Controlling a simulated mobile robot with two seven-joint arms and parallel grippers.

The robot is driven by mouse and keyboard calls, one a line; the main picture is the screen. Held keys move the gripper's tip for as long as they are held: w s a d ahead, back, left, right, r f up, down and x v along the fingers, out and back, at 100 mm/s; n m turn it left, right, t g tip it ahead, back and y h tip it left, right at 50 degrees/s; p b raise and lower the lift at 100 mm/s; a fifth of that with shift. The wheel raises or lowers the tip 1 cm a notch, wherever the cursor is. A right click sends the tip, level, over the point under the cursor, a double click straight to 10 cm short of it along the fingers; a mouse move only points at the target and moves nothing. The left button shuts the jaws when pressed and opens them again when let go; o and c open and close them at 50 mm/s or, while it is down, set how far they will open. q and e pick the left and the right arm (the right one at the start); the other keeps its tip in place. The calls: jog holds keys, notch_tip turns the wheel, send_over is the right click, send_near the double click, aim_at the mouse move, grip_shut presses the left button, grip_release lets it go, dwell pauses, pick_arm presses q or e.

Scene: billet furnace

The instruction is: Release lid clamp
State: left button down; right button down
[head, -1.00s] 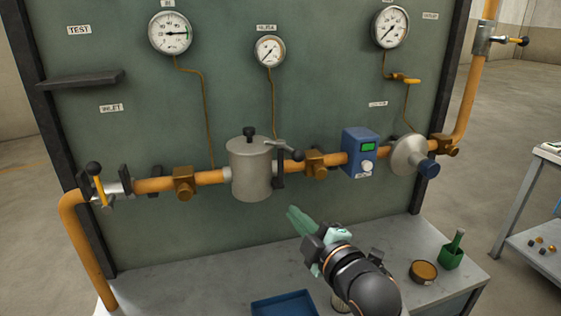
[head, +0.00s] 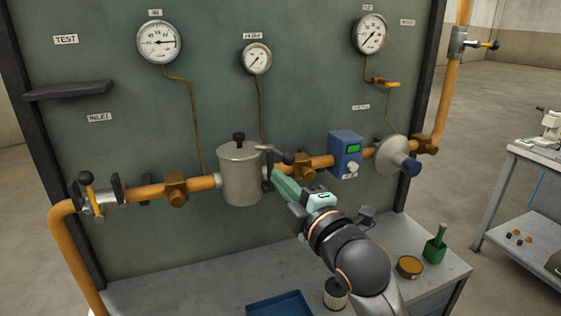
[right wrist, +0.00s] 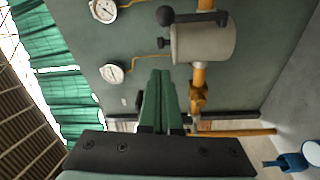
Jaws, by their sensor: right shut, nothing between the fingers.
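The grey filter canister (head: 240,178) sits in the orange pipe line, with a black knob (head: 238,137) on its lid. The lid clamp (head: 272,157) is at the canister's right side, with a lever ending in a dark ball. In the right wrist view the clamp's ball (right wrist: 165,15) is at the top, near the canister (right wrist: 205,45). My right gripper (head: 280,174) has green fingers, shut and empty. Its tips are close to the lower part of the clamp; I cannot tell whether they touch. My left gripper is not in view.
A blue box with a green display (head: 345,152) and a round grey fitting (head: 393,155) are right of the clamp.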

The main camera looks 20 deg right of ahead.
jog(key=w+a+p, duration=0.1)
jog(key=w+a, duration=0.1)
jog(key=w, duration=0.7)
pick_arm(q)
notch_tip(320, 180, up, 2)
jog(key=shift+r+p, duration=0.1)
jog(key=shift+p, duration=0.45)
pick_arm(e)
jog(key=d, duration=0.2)
jog(key=s+d, duration=0.1)
jog(key=d, duration=0.1)
jog(key=shift+s+d+f, duration=0.1)
jog(key=shift+d, duration=0.05)
jog(key=shift+d, duration=0.1)
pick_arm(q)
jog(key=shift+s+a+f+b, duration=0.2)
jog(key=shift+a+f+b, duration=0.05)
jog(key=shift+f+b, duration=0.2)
pick_arm(e)
jog(key=shift+d+n+y, duration=0.2)
jog(key=shift+n+y, duration=0.3)
jog(key=shift+y, duration=0.3)
